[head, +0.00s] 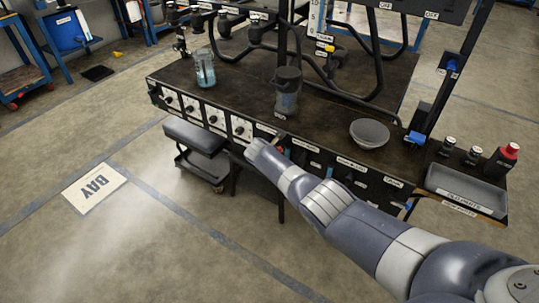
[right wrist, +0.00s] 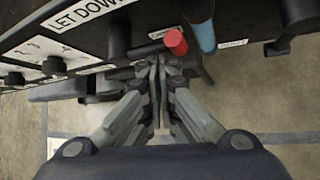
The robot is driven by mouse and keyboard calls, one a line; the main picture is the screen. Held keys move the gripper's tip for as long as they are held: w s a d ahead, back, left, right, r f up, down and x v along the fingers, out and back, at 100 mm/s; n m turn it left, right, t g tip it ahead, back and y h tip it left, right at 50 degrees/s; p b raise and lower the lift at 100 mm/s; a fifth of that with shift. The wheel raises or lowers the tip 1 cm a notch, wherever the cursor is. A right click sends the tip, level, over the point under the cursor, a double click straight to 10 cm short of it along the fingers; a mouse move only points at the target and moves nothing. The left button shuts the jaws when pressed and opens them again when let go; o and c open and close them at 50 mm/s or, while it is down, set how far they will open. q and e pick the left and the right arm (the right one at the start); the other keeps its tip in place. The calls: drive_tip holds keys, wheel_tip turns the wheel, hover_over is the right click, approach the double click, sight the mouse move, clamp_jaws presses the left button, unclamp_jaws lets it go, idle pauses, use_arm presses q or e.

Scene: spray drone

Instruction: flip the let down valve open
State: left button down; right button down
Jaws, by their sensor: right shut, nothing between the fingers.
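In the right wrist view my right gripper (right wrist: 158,62) is shut and empty, with its fingertips close together just below the bench front. A red-tipped lever (right wrist: 175,42) is right beside and beyond the fingertips; I cannot tell whether they touch. The "LET DOWN" label (right wrist: 88,13) is on the front panel to the left of it. In the head view my right arm reaches in from the right to the bench front, where a small red part (head: 281,149) shows beside the wrist. The fingers are largely hidden there. My left gripper is out of view.
A blue handle (right wrist: 203,38) hangs right of the red one. A stool (head: 195,136) is left of my arm. A tray (head: 465,188) sits at the right.

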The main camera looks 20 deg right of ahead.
drive_tip(key=shift+w+r, duration=0.1)
drive_tip(key=shift+r, duration=0.25)
drive_tip(key=v, duration=1.1)
drive_tip(key=shift+s, duration=0.45)
drive_tip(key=shift+a, duration=0.15)
